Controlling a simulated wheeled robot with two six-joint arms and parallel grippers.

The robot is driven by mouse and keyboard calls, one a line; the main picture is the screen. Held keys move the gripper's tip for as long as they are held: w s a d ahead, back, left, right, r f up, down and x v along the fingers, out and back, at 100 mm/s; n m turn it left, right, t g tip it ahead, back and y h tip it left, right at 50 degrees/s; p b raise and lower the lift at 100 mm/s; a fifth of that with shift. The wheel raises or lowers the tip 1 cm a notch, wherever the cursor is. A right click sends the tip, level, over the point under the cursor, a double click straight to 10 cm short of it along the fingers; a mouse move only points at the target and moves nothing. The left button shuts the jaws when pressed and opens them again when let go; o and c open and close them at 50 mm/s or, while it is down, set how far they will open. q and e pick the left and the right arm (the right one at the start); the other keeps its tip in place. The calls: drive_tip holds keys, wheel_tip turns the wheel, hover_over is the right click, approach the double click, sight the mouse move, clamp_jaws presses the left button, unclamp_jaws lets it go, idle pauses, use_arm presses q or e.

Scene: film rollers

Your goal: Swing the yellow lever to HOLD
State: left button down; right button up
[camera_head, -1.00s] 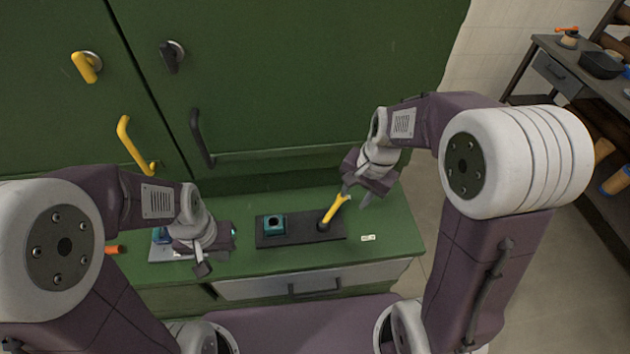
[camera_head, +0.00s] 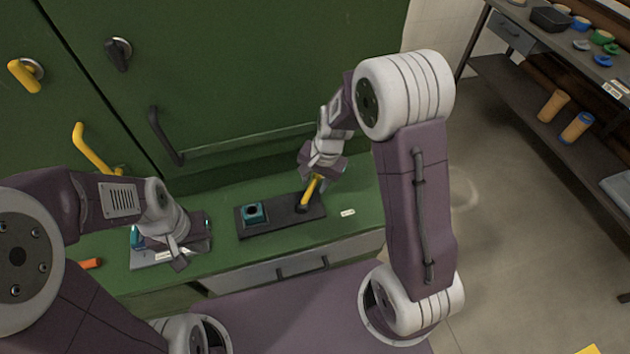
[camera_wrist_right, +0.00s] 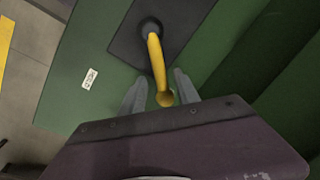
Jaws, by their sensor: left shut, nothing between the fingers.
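The yellow lever (camera_head: 312,189) rises from a round dark pivot on a black plate (camera_head: 282,222) on the green worktop. It also shows in the right wrist view (camera_wrist_right: 157,62). My right gripper (camera_head: 316,177) is at the lever's upper end. In the right wrist view its two fingers stand apart on either side of the lever, with gaps visible. A small white label (camera_head: 348,212) lies right of the plate; its print is too small to read. My left gripper (camera_head: 182,260) is shut and empty at the left, away from the lever.
A teal square block with a hole (camera_head: 252,212) sits on the plate's left part. A grey tray (camera_head: 150,259) is by my left gripper, with an orange item (camera_head: 90,263) left of it. Green cabinet doors with handles stand behind. A shelf (camera_head: 520,75) is at the right.

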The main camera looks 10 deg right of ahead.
drive_tip(key=shift+w+a, duration=0.1)
drive_tip(key=shift+c, duration=0.7)
clamp_jaws()
drive_tip(key=shift+w+r, duration=0.1)
drive_tip(key=shift+w, duration=0.05)
idle(0.4)
